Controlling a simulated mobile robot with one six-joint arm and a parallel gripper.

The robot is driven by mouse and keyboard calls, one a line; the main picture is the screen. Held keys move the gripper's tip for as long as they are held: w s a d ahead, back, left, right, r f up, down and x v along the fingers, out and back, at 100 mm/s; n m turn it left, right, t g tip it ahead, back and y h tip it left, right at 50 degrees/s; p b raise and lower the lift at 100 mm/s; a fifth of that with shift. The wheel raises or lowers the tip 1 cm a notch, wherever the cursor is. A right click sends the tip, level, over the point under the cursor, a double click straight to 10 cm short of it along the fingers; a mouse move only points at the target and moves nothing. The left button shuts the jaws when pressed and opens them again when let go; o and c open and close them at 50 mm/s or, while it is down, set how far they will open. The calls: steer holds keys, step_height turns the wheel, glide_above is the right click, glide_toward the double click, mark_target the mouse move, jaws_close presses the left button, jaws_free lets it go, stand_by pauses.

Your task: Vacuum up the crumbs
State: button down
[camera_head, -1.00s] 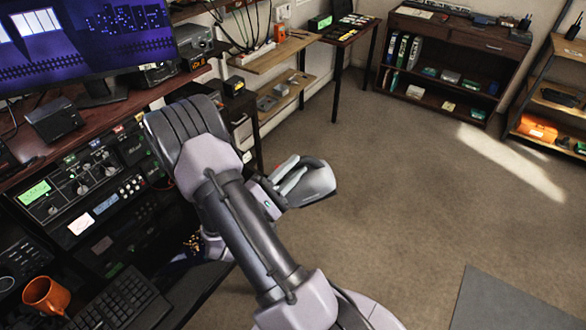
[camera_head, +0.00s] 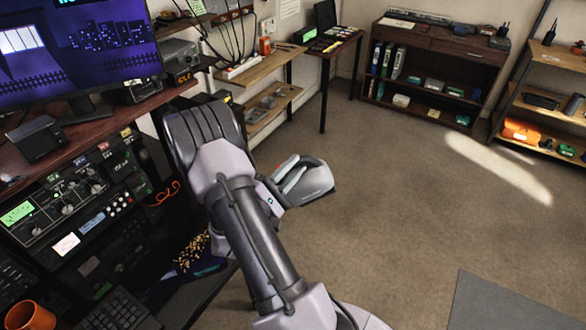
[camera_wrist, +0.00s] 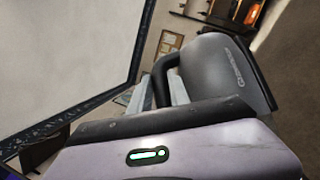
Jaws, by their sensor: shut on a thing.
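My gripper (camera_head: 279,180) is shut on a grey handheld vacuum (camera_head: 312,185), held up in the air to the right of the desk. The vacuum's grey body also shows in the wrist view (camera_wrist: 215,75), with pale gripper fingers (camera_wrist: 165,90) at its dark handle. Yellow crumbs (camera_head: 192,254) lie scattered on a dark blue patch beside my arm, in the lower left of the head view. My arm hides part of that area. The vacuum is apart from the crumbs, up and to their right.
An equipment rack (camera_head: 75,200), a keyboard (camera_head: 118,310) and an orange mug (camera_head: 30,317) are at the left. A monitor (camera_head: 75,45) stands above the rack. Orange cable (camera_head: 165,192) hangs near the rack. Open carpet (camera_head: 400,200) lies to the right.

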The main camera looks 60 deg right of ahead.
steer(key=shift+w+a+b, duration=0.1)
steer(key=shift+w+b, duration=0.75)
steer(key=shift+w, duration=1.9)
steer(key=shift+s+a, duration=0.15)
steer(key=shift+a, duration=2.6)
steer(key=shift+s+a+p, duration=0.1)
steer(key=shift+a+p, duration=0.2)
steer(key=shift+a, duration=2.5)
